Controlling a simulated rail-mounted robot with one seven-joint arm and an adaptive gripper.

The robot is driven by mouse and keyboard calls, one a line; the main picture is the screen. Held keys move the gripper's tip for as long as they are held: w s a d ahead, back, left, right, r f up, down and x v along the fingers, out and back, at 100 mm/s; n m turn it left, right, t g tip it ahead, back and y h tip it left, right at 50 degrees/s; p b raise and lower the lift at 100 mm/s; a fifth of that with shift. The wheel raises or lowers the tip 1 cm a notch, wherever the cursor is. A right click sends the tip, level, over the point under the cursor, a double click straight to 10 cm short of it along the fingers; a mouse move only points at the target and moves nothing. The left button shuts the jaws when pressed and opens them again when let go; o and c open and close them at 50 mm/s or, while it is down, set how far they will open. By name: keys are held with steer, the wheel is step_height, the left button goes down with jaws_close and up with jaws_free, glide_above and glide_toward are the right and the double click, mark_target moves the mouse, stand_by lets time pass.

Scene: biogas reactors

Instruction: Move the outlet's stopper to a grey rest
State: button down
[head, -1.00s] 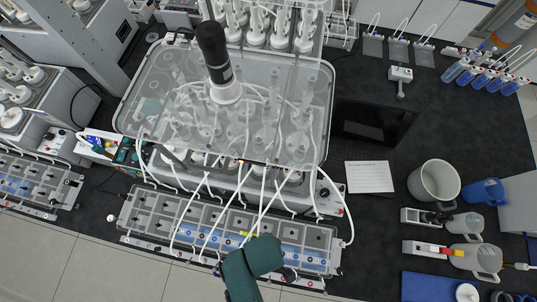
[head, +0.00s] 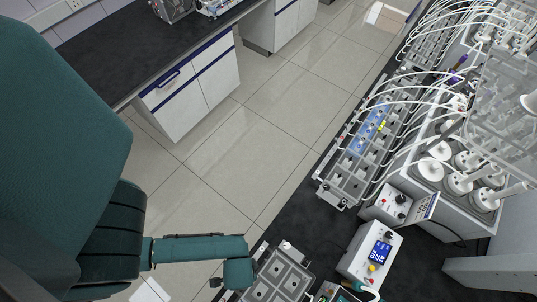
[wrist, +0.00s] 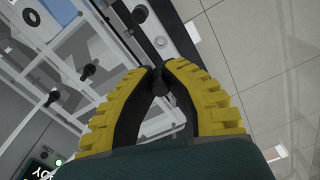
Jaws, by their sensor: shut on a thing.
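In the wrist view, my gripper (wrist: 158,78) has its yellow-ridged fingers closed at the tips. A small dark stopper (wrist: 159,88) shows between the fingertips, held there; its lower part is partly hidden by the fingers. Which outlet it belongs to cannot be told. A clear-and-grey frame (wrist: 98,45) lies beyond the fingers at the left, with dark knobs or stoppers (wrist: 87,72) on it, apart from my fingers. In the head view my gripper is not clearly seen. A grey compartmented rack (head: 276,280) stands at the bottom, beside my arm; whether it is the grey rest cannot be told.
A longer grey rack (head: 350,178) with blue labels and white tubes runs along the bench edge. White control boxes (head: 370,255) stand near the front. Open tiled floor (head: 245,150) lies between the benches. A cabinet (head: 185,95) stands at the back left.

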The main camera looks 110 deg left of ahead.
steer(key=shift+s+a+f, duration=0.1)
steer(key=shift+s+a, duration=0.15)
steer(key=shift+s, duration=0.05)
steer(key=shift+d+f, duration=0.15)
steer(key=shift+d, duration=0.25)
steer(key=shift+d+f+b, duration=0.1)
steer(key=shift+f+b, duration=0.3)
steer(key=shift+b, duration=0.1)
step_height(320, 180, down, 4)
steer(key=b, duration=0.4)
steer(key=shift+r, duration=0.1)
steer(key=shift+s+f, duration=0.1)
steer(key=shift+f, duration=0.65)
stand_by(1.3)
steer(key=shift+r+p, duration=0.15)
steer(key=shift+p, duration=0.25)
steer(key=shift+r+p, duration=0.5)
steer(key=shift+p, duration=0.1)
